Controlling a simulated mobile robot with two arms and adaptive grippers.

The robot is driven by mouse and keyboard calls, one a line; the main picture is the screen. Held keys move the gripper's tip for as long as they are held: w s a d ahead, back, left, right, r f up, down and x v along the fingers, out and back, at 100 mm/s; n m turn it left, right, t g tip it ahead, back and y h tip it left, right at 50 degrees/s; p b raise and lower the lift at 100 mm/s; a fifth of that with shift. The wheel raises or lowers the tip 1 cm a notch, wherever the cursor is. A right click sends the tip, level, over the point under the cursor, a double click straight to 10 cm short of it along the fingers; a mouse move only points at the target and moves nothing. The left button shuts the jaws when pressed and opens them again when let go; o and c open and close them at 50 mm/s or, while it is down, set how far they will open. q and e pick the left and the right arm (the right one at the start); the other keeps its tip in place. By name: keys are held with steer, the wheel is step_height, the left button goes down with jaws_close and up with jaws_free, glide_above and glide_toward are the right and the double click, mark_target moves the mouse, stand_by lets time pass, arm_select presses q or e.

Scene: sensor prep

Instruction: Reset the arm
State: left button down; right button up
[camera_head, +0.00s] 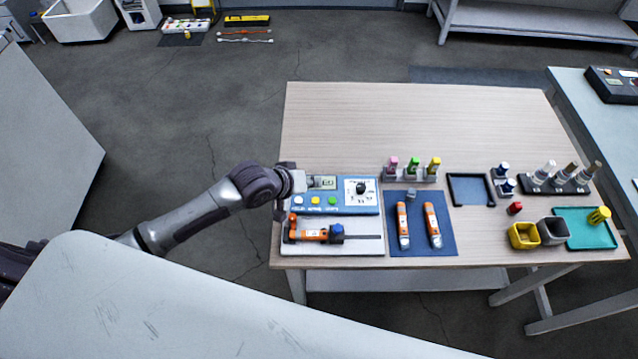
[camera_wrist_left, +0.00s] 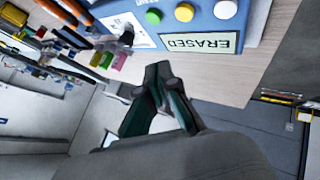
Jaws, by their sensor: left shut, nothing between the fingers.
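My left arm comes in from the left in the head view. Its gripper (camera_head: 294,185) is at the left end of a blue control box (camera_head: 350,208), partly hiding that end. In the left wrist view, the gripper's two dark green fingers (camera_wrist_left: 158,72) are shut with nothing between them. They are near the edge of the same box (camera_wrist_left: 190,32), whose display (camera_wrist_left: 196,43) reads "ERASED". White, yellow and green buttons show beside the display. I cannot tell if the fingers touch the box. My right gripper is in neither view.
A blue mat (camera_head: 420,245) holds two orange-and-white sensors. Coloured-cap vials, yellow and grey cups and a teal tray (camera_head: 584,238) stand farther right. The table's back half (camera_head: 400,115) is clear.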

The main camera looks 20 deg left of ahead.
arm_select(q)
steer(key=s+d+r+m+g+y, duration=0.1)
steer(key=s+d+m, duration=0.2)
steer(key=s, duration=0.8)
steer(key=s+a+r+m+g+y, duration=0.1)
steer(key=s+a+g+y, duration=0.1)
steer(key=s+a, duration=0.35)
steer(key=s+a+r+m+g+y, duration=0.1)
steer(key=s+a+r+y, duration=0.15)
steer(key=s, duration=0.55)
step_height(320, 180, down, 29)
steer(key=s+g, duration=0.2)
steer(key=s, duration=0.1)
steer(key=s+a+f, duration=0.3)
steer(key=s+f, duration=1.2)
steer(key=shift+s+g+h+b, duration=0.2)
steer(key=shift+g+h+b, duration=0.1)
steer(key=shift+g+h, duration=0.1)
